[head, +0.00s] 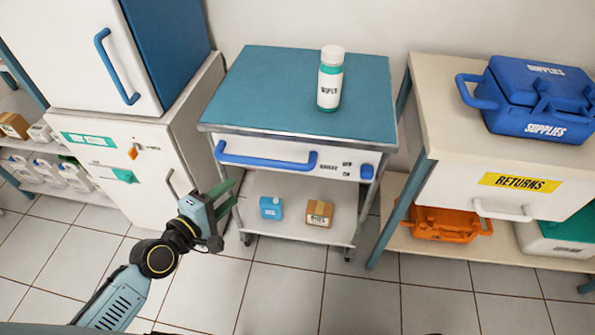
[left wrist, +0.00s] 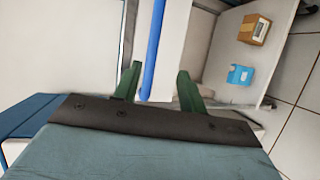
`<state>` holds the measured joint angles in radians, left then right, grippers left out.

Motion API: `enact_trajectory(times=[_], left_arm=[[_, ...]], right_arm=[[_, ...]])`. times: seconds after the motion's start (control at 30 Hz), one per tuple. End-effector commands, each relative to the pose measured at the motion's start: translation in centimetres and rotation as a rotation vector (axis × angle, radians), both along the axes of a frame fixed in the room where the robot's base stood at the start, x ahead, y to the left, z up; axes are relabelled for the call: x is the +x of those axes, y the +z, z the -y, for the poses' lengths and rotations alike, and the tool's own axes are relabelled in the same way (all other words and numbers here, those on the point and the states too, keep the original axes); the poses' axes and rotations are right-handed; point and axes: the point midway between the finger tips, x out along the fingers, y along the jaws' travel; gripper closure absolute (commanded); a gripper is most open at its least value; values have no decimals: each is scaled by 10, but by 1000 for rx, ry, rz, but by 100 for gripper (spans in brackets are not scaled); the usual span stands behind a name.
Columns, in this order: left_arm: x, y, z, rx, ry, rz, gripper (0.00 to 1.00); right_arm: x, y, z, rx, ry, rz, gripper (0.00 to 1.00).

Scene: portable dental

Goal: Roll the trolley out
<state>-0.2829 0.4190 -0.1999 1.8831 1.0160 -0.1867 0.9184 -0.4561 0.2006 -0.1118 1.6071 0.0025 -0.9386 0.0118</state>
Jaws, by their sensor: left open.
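The trolley (head: 300,88) has a teal top and a white drawer front with a long blue handle (head: 266,158). It stands against the wall between a white cabinet and a table. A bottle labelled wipes (head: 330,80) stands upright on its top. My left gripper (head: 228,197) is open and empty, at the trolley's left front, below the handle's left end in the head view. In the left wrist view the blue handle (left wrist: 153,50) runs lengthwise towards the space between the open green fingers (left wrist: 158,88). I cannot tell whether they touch it. My right gripper is not in view.
The trolley's lower shelf holds a blue box (head: 270,208) and a brown box (head: 319,213). A white cabinet (head: 140,160) stands close on the left. The table (head: 445,110) on the right carries a blue supplies case (head: 535,100). Tiled floor (head: 300,290) in front is clear.

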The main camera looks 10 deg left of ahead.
Motion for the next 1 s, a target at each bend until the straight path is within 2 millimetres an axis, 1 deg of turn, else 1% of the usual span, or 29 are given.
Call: enact_trajectory(times=[0.1, 0.17, 0.27, 0.5, 0.7, 0.83, 1.0], left_arm=[[4, 9, 5, -42, -5, 13, 59], [9, 9, 7, -46, -4, 13, 59], [23, 7, 14, -45, -4, 14, 59], [70, -4, 35, -44, -3, 15, 59], [101, -12, 50, -41, -5, 12, 59], [113, -14, 56, -40, -5, 11, 59], [120, -15, 59, -39, -5, 10, 59]], right_arm=[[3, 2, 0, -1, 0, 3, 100], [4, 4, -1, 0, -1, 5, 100], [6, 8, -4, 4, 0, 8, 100], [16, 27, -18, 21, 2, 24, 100], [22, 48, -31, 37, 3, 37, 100], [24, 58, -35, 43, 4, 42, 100], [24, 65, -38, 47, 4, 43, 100]])
